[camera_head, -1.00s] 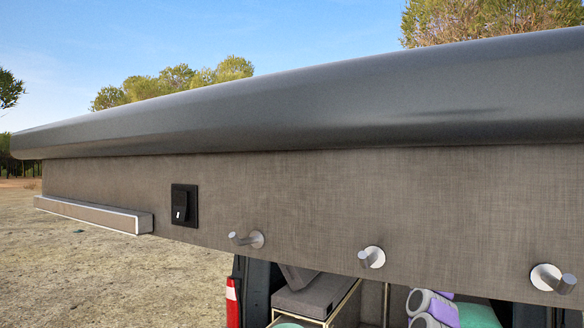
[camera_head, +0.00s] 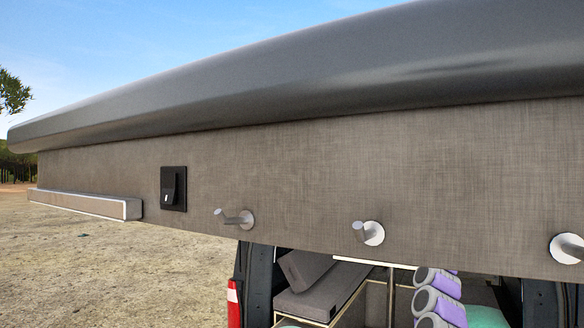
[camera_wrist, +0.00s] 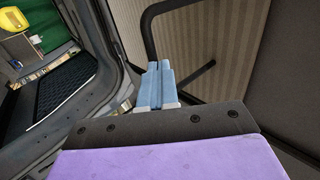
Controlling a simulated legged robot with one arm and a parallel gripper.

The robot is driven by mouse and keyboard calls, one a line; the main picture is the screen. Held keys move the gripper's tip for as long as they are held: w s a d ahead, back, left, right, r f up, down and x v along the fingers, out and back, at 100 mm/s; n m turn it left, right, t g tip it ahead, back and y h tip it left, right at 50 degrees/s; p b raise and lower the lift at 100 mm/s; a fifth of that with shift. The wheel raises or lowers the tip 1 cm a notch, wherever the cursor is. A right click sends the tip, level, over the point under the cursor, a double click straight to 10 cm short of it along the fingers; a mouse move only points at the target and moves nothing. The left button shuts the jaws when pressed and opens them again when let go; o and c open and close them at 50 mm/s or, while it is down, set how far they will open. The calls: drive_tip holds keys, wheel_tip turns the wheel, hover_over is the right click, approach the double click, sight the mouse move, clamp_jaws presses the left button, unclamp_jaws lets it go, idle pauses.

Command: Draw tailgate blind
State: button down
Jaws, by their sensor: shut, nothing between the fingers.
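The raised tailgate (camera_head: 300,170) spans the head view, with a grey fabric-covered inner panel. A long, slim bar (camera_head: 85,204) is fixed along its lower left edge; I cannot tell if it is part of the blind. In the wrist view, a pale ribbed surface (camera_wrist: 190,35) hangs behind a black tube; it may be the blind, but I cannot be sure. My gripper (camera_wrist: 157,76) shows in the wrist view with its blue fingers together and empty. They point toward the black tube and ribbed surface; the gap is unclear. My gripper is not visible in the head view.
The panel carries a black switch (camera_head: 173,188) and round metal hooks (camera_head: 368,232). Below it is the van's open rear with a grey cushioned box (camera_head: 310,290). A red tail light (camera_head: 233,303) marks the left side. Open dry ground (camera_head: 110,275) lies at left.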

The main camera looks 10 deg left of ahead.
drive_tip(key=b+v, duration=0.6)
drive_tip(key=b, duration=0.3)
drive_tip(key=shift+f+b, duration=0.2)
drive_tip(key=shift+b, duration=0.15)
drive_tip(key=shift+w, duration=0.1)
idle(0.3)
